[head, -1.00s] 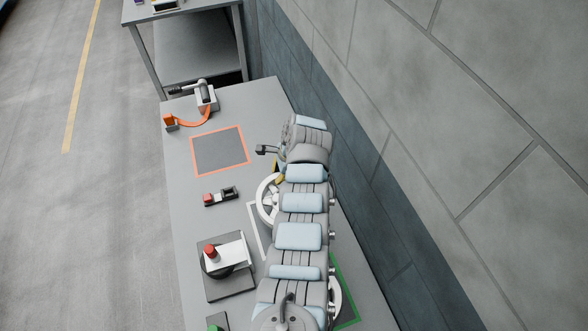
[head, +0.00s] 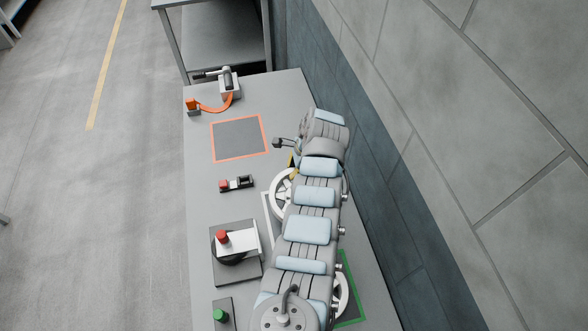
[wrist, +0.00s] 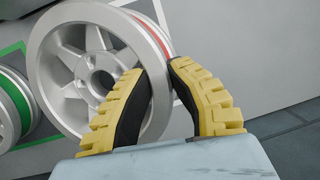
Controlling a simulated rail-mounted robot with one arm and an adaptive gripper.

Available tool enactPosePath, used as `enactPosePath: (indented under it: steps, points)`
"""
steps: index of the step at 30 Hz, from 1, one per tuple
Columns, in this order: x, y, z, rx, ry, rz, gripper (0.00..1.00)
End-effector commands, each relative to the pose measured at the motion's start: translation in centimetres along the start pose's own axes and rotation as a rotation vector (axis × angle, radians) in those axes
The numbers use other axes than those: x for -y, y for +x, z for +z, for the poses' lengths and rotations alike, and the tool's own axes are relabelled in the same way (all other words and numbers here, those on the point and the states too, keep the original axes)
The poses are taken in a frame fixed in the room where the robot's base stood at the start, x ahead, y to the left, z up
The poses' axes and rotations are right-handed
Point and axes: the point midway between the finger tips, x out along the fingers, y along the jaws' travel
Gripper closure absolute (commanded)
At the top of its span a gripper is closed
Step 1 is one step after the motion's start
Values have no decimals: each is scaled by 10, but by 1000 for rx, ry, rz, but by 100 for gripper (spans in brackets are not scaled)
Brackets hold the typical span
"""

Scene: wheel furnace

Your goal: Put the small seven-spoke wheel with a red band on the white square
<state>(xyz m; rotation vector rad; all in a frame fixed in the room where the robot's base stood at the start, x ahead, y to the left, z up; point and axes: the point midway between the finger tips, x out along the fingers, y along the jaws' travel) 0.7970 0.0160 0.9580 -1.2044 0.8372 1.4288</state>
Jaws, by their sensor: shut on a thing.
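A grey spoked wheel (wrist: 62,50) with a red band (wrist: 163,38) fills the middle of the wrist view. My gripper (wrist: 163,72) is shut on its rim, one yellow finger on the inside and the other on the outside. In the head view the pale wheel (head: 277,200) is partly hidden by my arm. It is beside or over the white square (head: 267,228), of which only part of the outline shows. I cannot tell whether the wheel touches the bench. A white line (wrist: 146,8) passes behind the wheel in the wrist view.
A wheel with a green band (wrist: 12,105) is at the left of the wrist view, by a green outline (head: 350,275). The bench (head: 195,160) also holds an orange-outlined square (head: 240,138), a red-button box (head: 238,243) and a clamp-like device (head: 229,84). A wall (head: 370,150) stands right.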

Motion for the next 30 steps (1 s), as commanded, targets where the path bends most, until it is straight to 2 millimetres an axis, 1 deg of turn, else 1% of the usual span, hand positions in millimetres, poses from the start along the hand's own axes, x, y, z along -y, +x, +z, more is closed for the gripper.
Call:
enactPosePath:
  steps: [1,12,14,21,25,30]
  points:
    - [0,6,-2,0,0,-2,100]
    - [-3,36,-9,0,-1,-2,100]
    - [-4,38,-10,1,0,-1,100]
    - [-6,56,-14,1,0,0,100]
    - [-7,64,-16,2,0,1,100]
    - [-8,66,-17,1,-1,1,100]
